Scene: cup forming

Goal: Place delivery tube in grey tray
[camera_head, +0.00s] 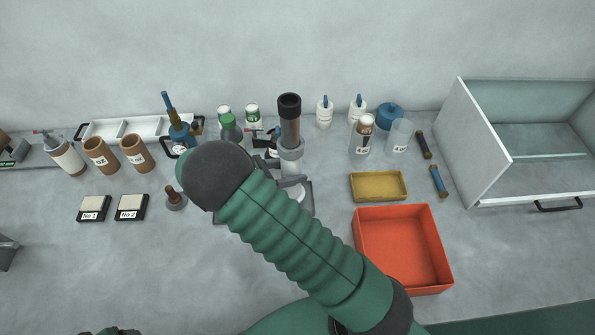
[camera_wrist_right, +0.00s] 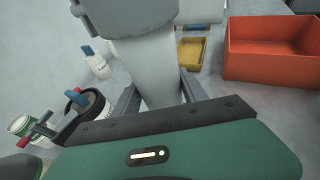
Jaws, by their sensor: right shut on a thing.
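The delivery tube, as I take it, is an upright tube (camera_head: 290,130) with a black top, brownish middle, grey collar and pale lower part. My right gripper (camera_head: 294,184) is shut on that pale lower part; in the right wrist view the pale body (camera_wrist_right: 150,65) stands between the fingers (camera_wrist_right: 157,95). The tube is over a dark grey flat base (camera_head: 307,205), mostly hidden by my arm; I cannot tell whether they touch. A grey tray (camera_head: 40,162) lies at the far left, partly cut off. My left gripper is not clearly visible.
An orange bin (camera_head: 440,250), yellow tray (camera_head: 379,198) and open drawer box (camera_head: 465,150) are at right. At left are brown jars (camera_head: 136,154), a white divided tray (camera_head: 150,125) and labelled black blocks (camera_head: 94,213).

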